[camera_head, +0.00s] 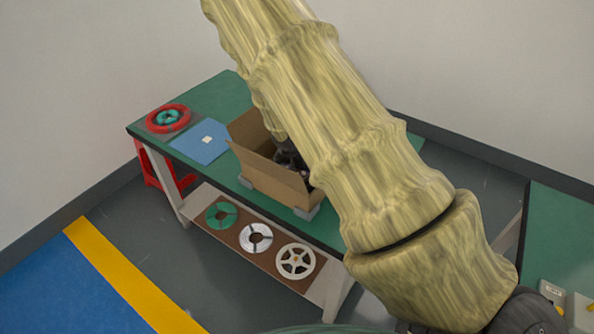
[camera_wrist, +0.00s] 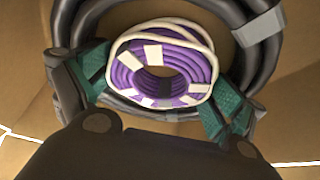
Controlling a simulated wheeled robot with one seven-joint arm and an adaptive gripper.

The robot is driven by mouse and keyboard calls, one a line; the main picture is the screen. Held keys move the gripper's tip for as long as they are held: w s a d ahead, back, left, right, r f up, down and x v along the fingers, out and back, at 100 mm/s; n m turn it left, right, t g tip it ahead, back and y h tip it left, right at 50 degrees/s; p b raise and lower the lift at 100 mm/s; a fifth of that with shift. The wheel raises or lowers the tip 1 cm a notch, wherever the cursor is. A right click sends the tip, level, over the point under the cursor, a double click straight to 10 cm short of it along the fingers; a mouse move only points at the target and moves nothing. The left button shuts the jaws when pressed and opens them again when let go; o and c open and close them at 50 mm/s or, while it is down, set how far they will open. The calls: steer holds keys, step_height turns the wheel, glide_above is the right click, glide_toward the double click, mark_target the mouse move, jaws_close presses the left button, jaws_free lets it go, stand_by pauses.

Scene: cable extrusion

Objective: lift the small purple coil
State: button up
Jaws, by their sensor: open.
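The small purple coil (camera_wrist: 137,73) shows in the wrist view, wound with white bands and a white strand around it. It lies on or among a larger black coil (camera_wrist: 75,25) inside the cardboard box (camera_wrist: 28,75). My gripper (camera_wrist: 158,92) is open, with one green-padded finger on each side of the purple coil. I cannot tell whether the pads touch it. In the head view the box (camera_head: 270,180) stands on the green table, and my arm hides most of its inside, so the purple coil cannot be seen there.
On the green table (camera_head: 213,88), a red coil (camera_head: 168,118) with a teal one inside lies at the left, beside a blue sheet (camera_head: 200,142). A lower shelf (camera_head: 198,203) holds green, white and cream reels. The box walls surround my gripper closely.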

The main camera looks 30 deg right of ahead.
steer(key=c, duration=0.8)
steer(key=shift+c, duration=0.2)
